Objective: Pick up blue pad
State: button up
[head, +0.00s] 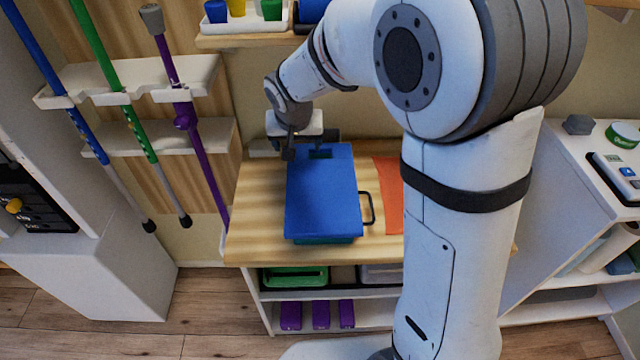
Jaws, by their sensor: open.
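The blue pad (322,200) lies flat on top of a dark teal item (323,240) on the wooden tabletop. It is a flat rectangle with a small dark slot near its back edge. My gripper (304,152) is at the pad's back edge, fingers pointing down, open. One finger is beside the back left corner and the other is near the slot. I cannot tell whether the fingers touch the pad. My arm covers the right part of the table.
A black handle (368,208) and an orange sheet (389,190) lie right of the pad. Wall racks hold blue, green and purple poles (185,115) at left. A shelf (225,41) with coloured cups hangs above. A white cabinet (575,150) stands at right.

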aim_at(298, 155)
jog(key=x, duration=0.5)
jog(key=shift+c, duration=0.4)
jog(key=c, duration=1)
